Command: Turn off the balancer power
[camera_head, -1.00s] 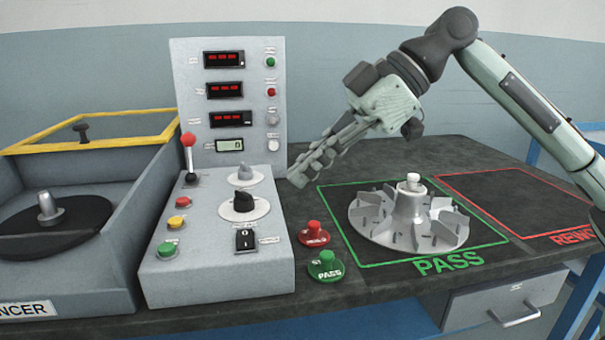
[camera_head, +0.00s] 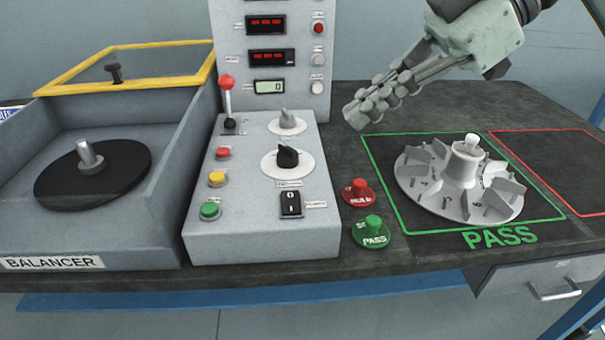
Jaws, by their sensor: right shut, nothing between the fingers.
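The balancer's control console (camera_head: 255,230) stands at the middle of the bench. Its black power rocker switch (camera_head: 291,204), marked 0 and I, sits low on the right of the sloped panel. I cannot tell which side is pressed. The red displays on the upright panel (camera_head: 266,57) are lit, and a small grey display (camera_head: 270,87) reads 0. My right gripper (camera_head: 356,117) is shut and empty, above the bench to the right of the console, up and right of the switch and apart from it. My left gripper is not in view.
Black selector knob (camera_head: 288,157), grey knob (camera_head: 286,119), red-topped lever (camera_head: 227,85) and coloured buttons (camera_head: 216,180) surround the switch. Red (camera_head: 358,192) and green (camera_head: 372,232) stamps stand right of the console. A bladed impeller (camera_head: 460,180) rests in the green PASS square. The balancer tub (camera_head: 100,225) is left.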

